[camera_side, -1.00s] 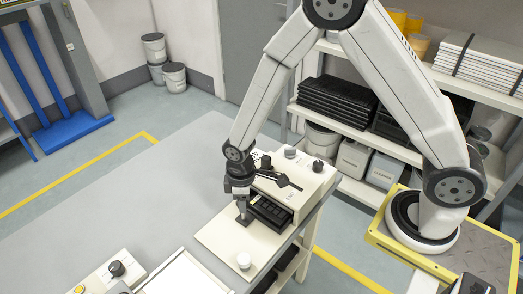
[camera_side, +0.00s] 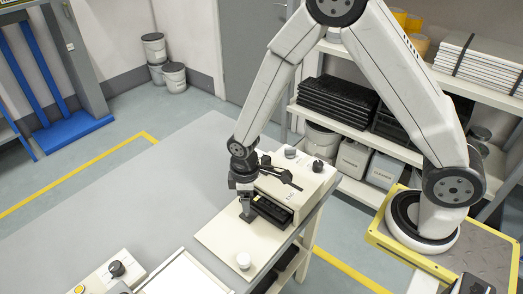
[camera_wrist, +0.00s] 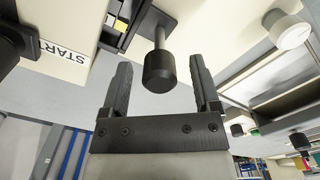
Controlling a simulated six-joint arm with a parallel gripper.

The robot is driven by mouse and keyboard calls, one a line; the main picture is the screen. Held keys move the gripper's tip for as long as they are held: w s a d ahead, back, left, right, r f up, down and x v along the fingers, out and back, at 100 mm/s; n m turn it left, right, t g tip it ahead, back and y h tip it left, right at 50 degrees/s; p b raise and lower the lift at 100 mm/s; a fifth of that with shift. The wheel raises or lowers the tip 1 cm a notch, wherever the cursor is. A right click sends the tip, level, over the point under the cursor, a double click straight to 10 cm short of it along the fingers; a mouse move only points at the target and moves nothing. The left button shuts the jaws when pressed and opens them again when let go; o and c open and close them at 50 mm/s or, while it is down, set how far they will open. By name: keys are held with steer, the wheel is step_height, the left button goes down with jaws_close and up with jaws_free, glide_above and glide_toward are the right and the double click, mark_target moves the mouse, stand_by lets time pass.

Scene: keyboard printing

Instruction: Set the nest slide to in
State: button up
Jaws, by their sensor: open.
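The nest slide (camera_side: 268,209) is a black tray at the front of the cream machine (camera_side: 300,181). In the side view it sits mostly under the machine's front, with only its dark front part showing. Its black handle knob (camera_wrist: 159,70) on a short rod shows in the wrist view. My gripper (camera_side: 246,215) is low over the cream base plate, just in front of the slide. In the wrist view my gripper (camera_wrist: 158,82) is open, with one finger on each side of the knob and gaps visible on both sides.
A START label (camera_wrist: 63,50) lies beside the slide in the wrist view. A white round cap (camera_side: 243,260) stands on the base plate near its front corner. A control box with a black knob (camera_side: 116,268) and a white tray (camera_side: 185,275) are at the lower left. The grey table is clear at left.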

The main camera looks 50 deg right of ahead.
steer(key=shift+r, duration=3.9)
steer(key=shift+n, duration=0.3)
steer(key=n, duration=1.3)
steer(key=shift+r, duration=0.1)
steer(key=shift+f, duration=3.9)
jaws_close()
